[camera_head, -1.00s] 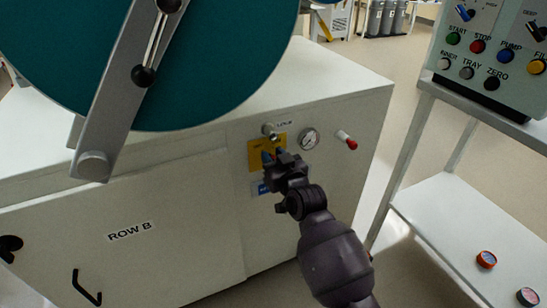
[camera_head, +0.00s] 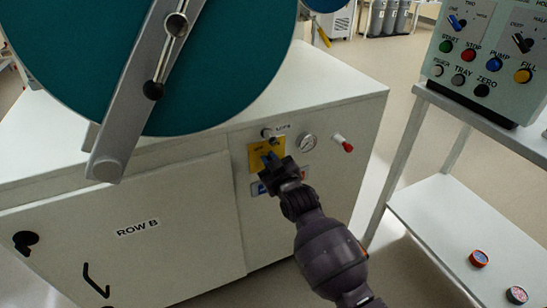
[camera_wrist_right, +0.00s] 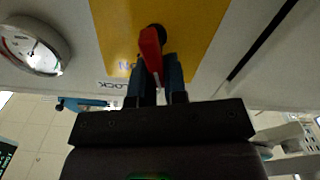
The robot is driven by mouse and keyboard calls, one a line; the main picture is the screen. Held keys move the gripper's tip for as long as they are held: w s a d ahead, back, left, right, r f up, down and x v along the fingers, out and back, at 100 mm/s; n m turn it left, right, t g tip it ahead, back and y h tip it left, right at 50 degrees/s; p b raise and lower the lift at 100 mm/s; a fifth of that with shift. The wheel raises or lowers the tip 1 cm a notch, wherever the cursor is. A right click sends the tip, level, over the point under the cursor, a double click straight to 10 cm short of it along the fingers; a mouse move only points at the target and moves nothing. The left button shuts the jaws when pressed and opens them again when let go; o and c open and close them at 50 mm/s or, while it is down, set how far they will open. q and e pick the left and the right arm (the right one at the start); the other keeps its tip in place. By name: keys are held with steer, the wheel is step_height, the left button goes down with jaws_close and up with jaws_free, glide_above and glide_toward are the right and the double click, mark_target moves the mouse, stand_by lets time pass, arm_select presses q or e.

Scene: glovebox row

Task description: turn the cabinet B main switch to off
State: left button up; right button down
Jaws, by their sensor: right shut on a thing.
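The cabinet B main switch has a red handle (camera_wrist_right: 150,45) on a yellow plate (camera_wrist_right: 205,35) in the right wrist view. The yellow plate (camera_head: 257,145) also shows on the front of the white cabinet marked ROW B (camera_head: 200,215) in the head view; there my gripper hides the handle. My right gripper (camera_head: 271,159) is at the plate, its blue fingers shut on the red handle, one on each side, as the wrist view (camera_wrist_right: 159,80) shows. The handle points from its dark pivot toward my gripper, slightly tilted. My left gripper is not in view.
A teal round door (camera_head: 215,60) with a grey bar is above left. A button panel (camera_head: 490,60) stands on a rack at right.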

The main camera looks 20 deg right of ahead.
steer(key=shift+a+r+n+p, duration=0.15)
steer(key=shift+n+p, duration=0.15)
steer(key=shift+n, duration=0.3)
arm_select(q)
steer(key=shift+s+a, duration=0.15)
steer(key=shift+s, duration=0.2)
arm_select(e)
steer(key=shift+n, duration=0.5)
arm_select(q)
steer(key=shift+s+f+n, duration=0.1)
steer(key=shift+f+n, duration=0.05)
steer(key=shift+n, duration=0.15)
arm_select(e)
steer(key=shift+f, duration=0.3)
steer(key=c, duration=1.2)
jaws_free()
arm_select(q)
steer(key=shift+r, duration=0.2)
arm_select(e)
steer(key=shift+o, duration=0.2)
steer(key=shift+a, duration=0.1)
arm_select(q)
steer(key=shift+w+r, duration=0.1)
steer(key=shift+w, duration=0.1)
arm_select(e)
steer(key=shift+s, duration=0.1)
